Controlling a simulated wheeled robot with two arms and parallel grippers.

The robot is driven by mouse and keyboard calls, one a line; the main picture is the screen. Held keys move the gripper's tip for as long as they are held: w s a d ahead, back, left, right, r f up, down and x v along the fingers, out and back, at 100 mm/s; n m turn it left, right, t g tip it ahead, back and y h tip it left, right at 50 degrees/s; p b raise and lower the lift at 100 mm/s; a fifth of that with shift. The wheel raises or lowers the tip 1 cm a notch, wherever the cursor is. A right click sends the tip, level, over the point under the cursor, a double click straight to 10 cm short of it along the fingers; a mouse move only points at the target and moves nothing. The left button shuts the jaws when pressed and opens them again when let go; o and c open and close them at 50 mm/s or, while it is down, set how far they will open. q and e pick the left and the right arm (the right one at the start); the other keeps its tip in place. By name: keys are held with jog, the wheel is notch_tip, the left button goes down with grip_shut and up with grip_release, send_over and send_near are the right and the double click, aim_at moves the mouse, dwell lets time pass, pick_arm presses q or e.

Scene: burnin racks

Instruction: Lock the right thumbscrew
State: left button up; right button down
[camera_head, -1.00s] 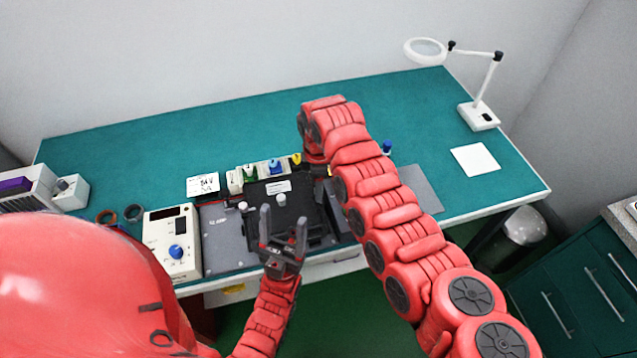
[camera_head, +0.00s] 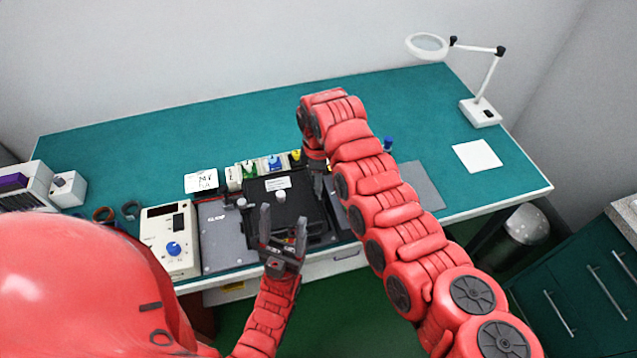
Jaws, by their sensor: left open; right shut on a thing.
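A black module (camera_head: 290,205) with a pale label and a round grey knob (camera_head: 280,197) lies on the grey fixture plate (camera_head: 217,238). A small pale thumbscrew (camera_head: 242,203) shows at its left edge. My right gripper (camera_head: 318,188) points down at the module's right edge, shut on the right thumbscrew. The screw itself is hidden by the fingers and wrist, so whether it is locked cannot be seen. My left gripper (camera_head: 283,224) is open and empty, with its fingers pointing up the picture in front of the module's near part.
A control box with a blue knob (camera_head: 173,249) stands left of the plate. Green, blue and yellow parts (camera_head: 273,163) line the back of the module. A magnifier lamp (camera_head: 480,112) and white sheet (camera_head: 477,156) are at the right. The back of the teal table is clear.

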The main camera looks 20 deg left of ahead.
jog(key=m+b, duration=0.1)
jog(key=b, duration=0.1)
jog(key=m+b, duration=0.4)
jog(key=shift+f, duration=0.25)
jog(key=shift+r+m+b, duration=0.1)
jog(key=shift+m+b, duration=0.5)
jog(key=shift+m, duration=0.4)
jog(key=shift+r+m+b, duration=0.1)
jog(key=shift+m+b, duration=0.2)
jog(key=shift+m, duration=0.6)
jog(key=m, duration=0.2)
jog(key=shift+m, duration=0.4)
jog(key=m, duration=0.5)
jog(key=shift+r, duration=0.1)
jog(key=c, duration=0.7)
grip_release()
